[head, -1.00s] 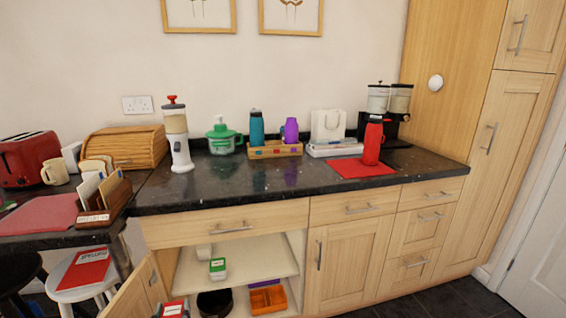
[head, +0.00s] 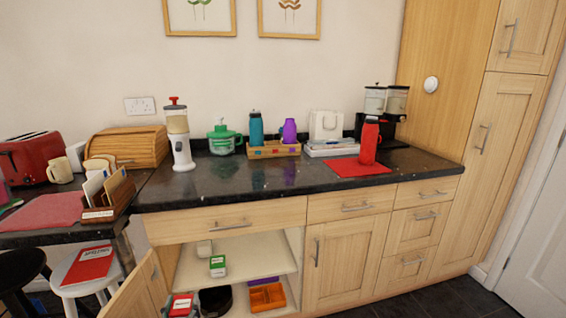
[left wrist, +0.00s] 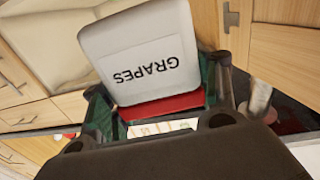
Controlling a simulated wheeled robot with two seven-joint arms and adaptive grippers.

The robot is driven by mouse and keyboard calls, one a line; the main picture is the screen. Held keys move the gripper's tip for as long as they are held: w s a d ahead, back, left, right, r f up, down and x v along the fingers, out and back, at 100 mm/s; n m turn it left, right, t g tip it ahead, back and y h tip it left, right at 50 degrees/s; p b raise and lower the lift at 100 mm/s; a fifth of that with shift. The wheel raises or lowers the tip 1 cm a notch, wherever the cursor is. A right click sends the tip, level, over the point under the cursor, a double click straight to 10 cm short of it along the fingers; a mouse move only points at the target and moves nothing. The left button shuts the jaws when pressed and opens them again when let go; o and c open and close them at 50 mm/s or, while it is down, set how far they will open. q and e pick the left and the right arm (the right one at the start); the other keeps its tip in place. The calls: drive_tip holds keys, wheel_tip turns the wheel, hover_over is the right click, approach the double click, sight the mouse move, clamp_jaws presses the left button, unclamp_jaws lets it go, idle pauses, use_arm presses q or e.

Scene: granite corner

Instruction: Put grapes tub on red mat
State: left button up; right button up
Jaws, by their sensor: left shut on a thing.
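The grapes tub (left wrist: 146,52), red with a white lid marked GRAPES, is between the fingers of my left gripper (left wrist: 160,82) in the left wrist view. The gripper is shut on it. In the head view the tub (head: 179,306) shows at the bottom edge, in front of the open cupboard; little of the gripper shows there. The red mat (head: 345,169) lies flat on the dark counter at the right. A red bottle (head: 369,142) stands on its back right part. My right gripper is not in view.
The cupboard door (head: 140,293) stands open at the left. A green and white tub (head: 217,266) is on the cupboard shelf. The counter front left of the mat is clear.

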use_arm(q)
drive_tip(key=d+r+m+h, duration=0.2)
drive_tip(key=d+r+h, duration=0.2)
drive_tip(key=d+r, duration=0.4)
drive_tip(key=d+r+m+h, duration=0.3)
drive_tip(key=d+r, duration=0.5)
drive_tip(key=d, duration=0.8)
drive_tip(key=shift+r+g+h, duration=0.35)
drive_tip(key=shift+g+h, duration=0.05)
drive_tip(key=shift+h, duration=0.1)
drive_tip(key=shift+s+d, duration=0.1)
drive_tip(key=shift+s, duration=0.05)
drive_tip(key=shift+s+r+m+h, duration=0.2)
drive_tip(key=shift+m+h, duration=0.1)
drive_tip(key=shift+m, duration=0.1)
drive_tip(key=s+r+m+g+h, duration=0.5)
drive_tip(key=s+m+g+h, duration=0.1)
drive_tip(key=s+h, duration=0.1)
drive_tip(key=shift+d+r+m+g+h, duration=0.3)
drive_tip(key=shift+m+h, duration=0.1)
drive_tip(key=shift+h, duration=0.5)
idle(1.1)
drive_tip(key=shift+s+a+r+m+g, duration=0.15)
drive_tip(key=shift+s+a+m+g, duration=0.15)
drive_tip(key=shift+g, duration=0.1)
idle(0.8)
